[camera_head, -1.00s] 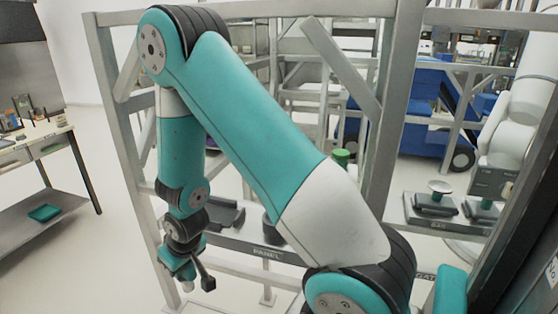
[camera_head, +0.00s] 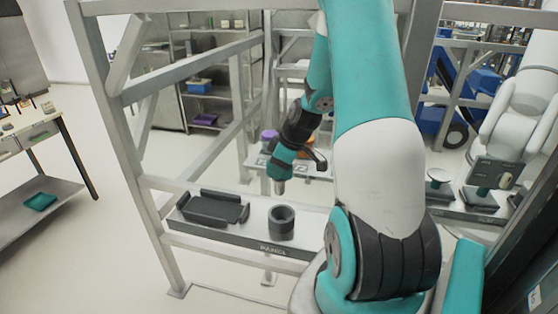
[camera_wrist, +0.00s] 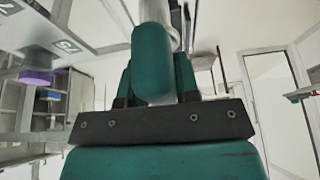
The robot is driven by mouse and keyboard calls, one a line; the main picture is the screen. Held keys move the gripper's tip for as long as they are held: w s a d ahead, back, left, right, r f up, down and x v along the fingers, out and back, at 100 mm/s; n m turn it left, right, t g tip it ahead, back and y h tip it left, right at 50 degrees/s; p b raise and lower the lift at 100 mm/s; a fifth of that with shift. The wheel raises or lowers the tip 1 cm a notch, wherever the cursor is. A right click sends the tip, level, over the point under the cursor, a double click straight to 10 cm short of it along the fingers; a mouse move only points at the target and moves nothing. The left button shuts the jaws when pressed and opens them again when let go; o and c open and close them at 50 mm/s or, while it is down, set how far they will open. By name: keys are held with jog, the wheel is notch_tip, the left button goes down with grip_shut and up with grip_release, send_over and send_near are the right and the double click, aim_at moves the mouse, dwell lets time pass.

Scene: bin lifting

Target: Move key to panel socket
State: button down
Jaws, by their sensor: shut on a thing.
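My gripper (camera_head: 281,174) points down over the far side of the panel shelf, above and slightly behind the dark round socket (camera_head: 281,224). It is shut on a pale grey key (camera_head: 280,188), whose lower end shows below the fingers. In the wrist view, the teal fingers of my gripper (camera_wrist: 160,70) fill the middle, and a pale part of the key (camera_wrist: 157,11) shows at the top. The key appears apart from the socket. The socket stands open-topped on the shelf marked PANEL (camera_head: 250,231).
A black tray (camera_head: 212,209) sits left of the socket on the panel shelf. A grey frame post (camera_head: 120,130) rises at the left. Another shelf (camera_head: 322,174) with a purple item (camera_head: 268,137) lies behind my gripper. A side table (camera_head: 35,150) is at far left.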

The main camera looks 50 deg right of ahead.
aim_at(279, 189)
jog(key=shift+s+d, duration=0.15)
jog(key=shift+d, duration=0.1)
jog(key=shift+f+b, duration=3)
jog(key=shift+f, duration=0.8)
jog(key=shift+f+b, duration=2.05)
jog(key=shift+f, duration=0.3)
jog(key=shift+c, duration=1)
grip_release()
jog(key=shift+r+p, duration=3.3)
jog(key=shift+r, duration=1.2)
